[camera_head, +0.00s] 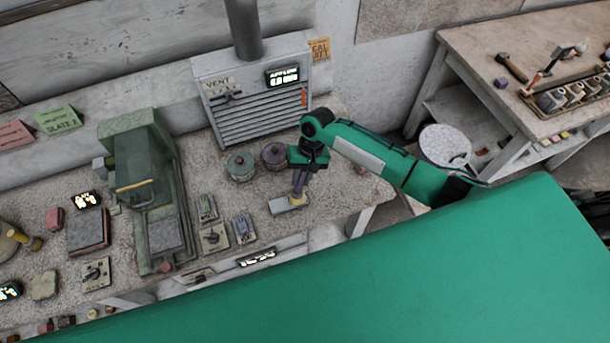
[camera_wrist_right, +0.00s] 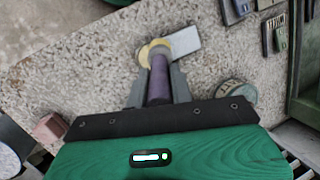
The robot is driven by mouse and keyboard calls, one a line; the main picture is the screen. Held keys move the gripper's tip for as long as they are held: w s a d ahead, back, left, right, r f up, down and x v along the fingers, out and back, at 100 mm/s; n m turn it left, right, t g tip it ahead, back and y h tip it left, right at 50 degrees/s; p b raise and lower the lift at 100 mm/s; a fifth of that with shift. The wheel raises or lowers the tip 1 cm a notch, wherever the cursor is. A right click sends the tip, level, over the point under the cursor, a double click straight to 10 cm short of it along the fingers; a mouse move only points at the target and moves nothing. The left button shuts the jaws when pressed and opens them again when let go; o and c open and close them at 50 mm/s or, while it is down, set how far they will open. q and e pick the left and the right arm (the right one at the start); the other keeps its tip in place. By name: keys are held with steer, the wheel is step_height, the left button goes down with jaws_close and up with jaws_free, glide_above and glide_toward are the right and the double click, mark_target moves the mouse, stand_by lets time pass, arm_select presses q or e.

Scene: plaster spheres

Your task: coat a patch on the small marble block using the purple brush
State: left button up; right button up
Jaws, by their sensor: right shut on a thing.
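My right gripper (camera_head: 303,168) is shut on the purple brush (camera_head: 299,184), which points down at the worktop. The brush handle (camera_wrist_right: 159,80) shows between the fingers in the wrist view. The small marble block (camera_head: 279,206) is a pale flat slab lying on the worktop under the brush; it also shows in the wrist view (camera_wrist_right: 185,41). Yellowish round shapes (camera_wrist_right: 148,53) show at the brush end, over the block's near edge. I cannot tell bristles from coating there, nor whether the tip touches. My left gripper is not in view.
Two round lidded pots, one teal (camera_head: 240,166) and one purple (camera_head: 274,156), stand behind the block. Switch boxes (camera_head: 243,229) and a green machine (camera_head: 150,190) stand to the left. A grey vent unit (camera_head: 255,95) stands at the back. The worktop right of the block is fairly clear.

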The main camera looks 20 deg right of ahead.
steer(key=shift+a+f, duration=0.1)
steer(key=shift+a, duration=0.4)
steer(key=d, duration=0.2)
steer(key=shift+d, duration=0.35)
steer(key=shift+a, duration=0.1)
steer(key=shift+a, duration=1.25)
